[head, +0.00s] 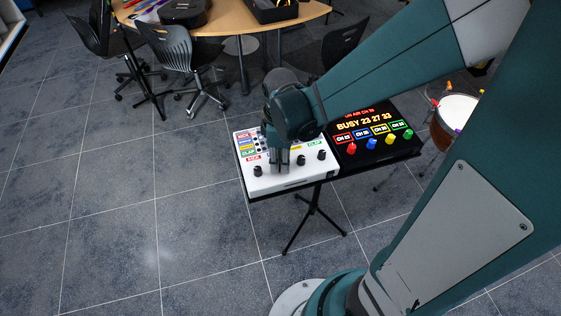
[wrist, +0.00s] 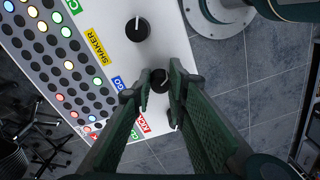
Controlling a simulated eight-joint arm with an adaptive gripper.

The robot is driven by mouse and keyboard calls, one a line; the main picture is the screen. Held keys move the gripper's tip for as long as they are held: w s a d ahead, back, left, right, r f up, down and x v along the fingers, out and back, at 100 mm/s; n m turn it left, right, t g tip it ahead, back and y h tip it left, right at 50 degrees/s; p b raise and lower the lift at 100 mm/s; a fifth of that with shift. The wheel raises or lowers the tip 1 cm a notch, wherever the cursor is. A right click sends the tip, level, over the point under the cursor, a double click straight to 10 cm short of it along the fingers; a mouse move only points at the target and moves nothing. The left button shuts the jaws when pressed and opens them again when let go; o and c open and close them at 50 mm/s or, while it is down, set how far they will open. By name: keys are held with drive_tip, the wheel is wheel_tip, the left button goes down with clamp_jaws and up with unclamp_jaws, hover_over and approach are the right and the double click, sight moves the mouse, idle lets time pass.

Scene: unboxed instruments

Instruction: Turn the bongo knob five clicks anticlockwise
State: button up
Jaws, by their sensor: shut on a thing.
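The white drum machine (head: 285,181) stands on a stand, with several black knobs along its front edge. My gripper (head: 279,163) points down onto this knob row. In the wrist view its two fingers (wrist: 161,75) are shut on a black knob (wrist: 159,82), one on each side. A blue label (wrist: 119,83) ending in "GO" lies beside this knob, partly hidden by a finger, so it appears to be the bongo knob. The gripped knob's pointer mark cannot be made out.
The shaker knob (wrist: 138,29) is a neighbour, with a white pointer mark. The kick knob (head: 258,171) sits at the near-left corner. A black box (head: 375,149) with a lit "BUSY 23 27 33" display and coloured knobs adjoins on the right. Chairs and a table (head: 231,18) stand behind.

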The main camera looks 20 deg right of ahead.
idle(0.4)
drive_tip(key=o, duration=0.9)
drive_tip(key=shift+r, duration=0.15)
drive_tip(key=shift+w+r, duration=0.15)
drive_tip(key=shift+r, duration=5.7)
drive_tip(key=shift+d+r, duration=0.1)
drive_tip(key=shift+s+d+r+m+t, duration=0.9)
drive_tip(key=shift+s+r+m+t, duration=0.4)
drive_tip(key=shift+m, duration=0.95)
drive_tip(key=shift+s+d+r+m+t, duration=1)
drive_tip(key=shift+r+m+t, duration=0.35)
drive_tip(key=shift+m, duration=0.95)
drive_tip(key=shift+s+d+r+m+t, duration=0.8)
drive_tip(key=shift+s+r+m+t, duration=0.45)
drive_tip(key=shift+m, duration=1)
